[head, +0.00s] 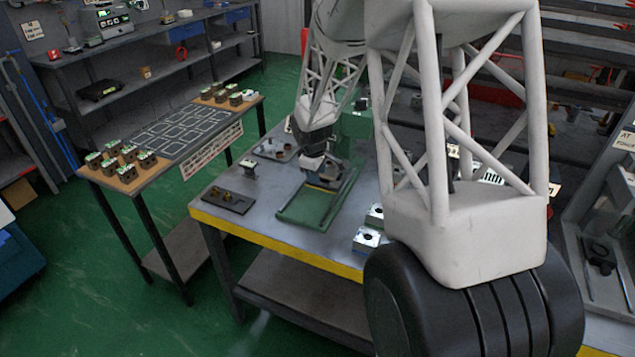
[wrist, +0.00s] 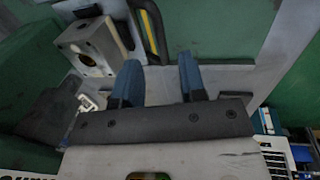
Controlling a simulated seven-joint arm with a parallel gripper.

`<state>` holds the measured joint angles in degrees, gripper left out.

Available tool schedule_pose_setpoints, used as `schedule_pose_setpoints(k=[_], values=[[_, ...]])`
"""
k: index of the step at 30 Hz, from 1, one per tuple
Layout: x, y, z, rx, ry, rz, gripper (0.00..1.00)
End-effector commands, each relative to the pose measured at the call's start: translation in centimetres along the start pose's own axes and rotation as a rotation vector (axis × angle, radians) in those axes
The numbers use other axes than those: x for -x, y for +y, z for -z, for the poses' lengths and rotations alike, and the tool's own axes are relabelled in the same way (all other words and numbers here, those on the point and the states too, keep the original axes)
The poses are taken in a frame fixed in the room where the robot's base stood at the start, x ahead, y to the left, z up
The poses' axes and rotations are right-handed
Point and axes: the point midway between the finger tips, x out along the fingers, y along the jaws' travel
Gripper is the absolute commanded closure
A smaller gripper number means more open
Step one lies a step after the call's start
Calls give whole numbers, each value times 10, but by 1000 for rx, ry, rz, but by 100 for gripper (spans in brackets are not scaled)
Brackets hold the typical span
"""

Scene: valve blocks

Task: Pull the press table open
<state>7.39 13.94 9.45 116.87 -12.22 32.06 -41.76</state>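The press table looks like the green flat slide (head: 300,212) with raised side rails on the grey workbench, in front of the green press body (head: 354,128). My gripper (head: 322,180) is low over the far part of this slide, close to the press. In the wrist view my gripper (wrist: 157,80) has its two blue fingers apart, with a pale grey surface showing between and behind them. I see nothing clamped between the fingertips. Whether they touch the table or a handle cannot be told. A grey block with a round hole (wrist: 88,47) is left of the fingers.
A dark tray with brass parts (head: 228,201) lies left of the slide on the workbench. Pale valve blocks (head: 367,239) stand right of it, partly behind my arm. A yellow strip (head: 290,256) marks the bench's front edge. A side table (head: 180,135) carries several brown blocks.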

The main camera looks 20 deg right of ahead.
Motion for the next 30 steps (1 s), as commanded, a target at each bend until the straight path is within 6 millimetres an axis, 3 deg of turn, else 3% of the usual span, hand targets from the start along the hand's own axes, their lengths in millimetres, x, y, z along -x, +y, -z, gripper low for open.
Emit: schedule_pose_setpoints(k=[12,25,30], values=[[-38,0,0,-1,-1,1,62],[-43,0,0,0,0,1,62],[-43,0,0,0,0,1,87]])
